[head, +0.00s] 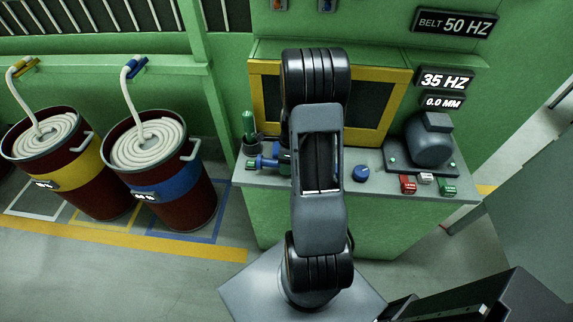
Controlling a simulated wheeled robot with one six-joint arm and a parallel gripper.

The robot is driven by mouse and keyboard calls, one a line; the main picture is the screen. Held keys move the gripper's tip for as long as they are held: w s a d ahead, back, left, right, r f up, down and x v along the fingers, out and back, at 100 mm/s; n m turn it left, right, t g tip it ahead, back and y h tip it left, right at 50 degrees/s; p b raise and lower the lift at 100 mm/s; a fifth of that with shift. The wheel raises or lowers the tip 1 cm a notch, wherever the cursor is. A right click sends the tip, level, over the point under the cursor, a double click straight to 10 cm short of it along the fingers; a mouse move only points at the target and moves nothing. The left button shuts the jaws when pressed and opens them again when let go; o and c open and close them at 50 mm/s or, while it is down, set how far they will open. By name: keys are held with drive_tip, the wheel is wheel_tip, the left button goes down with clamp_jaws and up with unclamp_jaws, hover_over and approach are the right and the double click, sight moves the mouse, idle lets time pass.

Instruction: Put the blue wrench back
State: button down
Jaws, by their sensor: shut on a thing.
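My arm rises in the middle of the head view, in front of a green machine with a console shelf (375,182). Its links hide part of the shelf and of the yellow-framed window (392,77). I cannot make out my gripper. No blue wrench can be made out either. Small blue and green fittings (266,163) show on the shelf just left of my arm, partly hidden by it. At the top edge, an orange-marked piece (279,4) and a blue-marked piece (327,4) on the green wall are cut off by the picture.
A blue knob (361,173), several red, white and green buttons (408,184) and a grey motor (429,142) occupy the shelf's right. Dark red drums with coiled white rope, one banded yellow (87,161) and one blue (178,188), stand left. Open floor (120,275) lies front left.

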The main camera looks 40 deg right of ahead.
drive_tip(key=shift+f+b, duration=0.3)
drive_tip(key=shift+f, duration=0.25)
drive_tip(key=c, duration=0.7)
unclamp_jaws()
drive_tip(key=shift+c, duration=0.2)
drive_tip(key=shift+r, duration=0.1)
wheel_tip(320, 180, up, 8)
drive_tip(key=p, duration=0.6)
drive_tip(key=shift+p, duration=0.35)
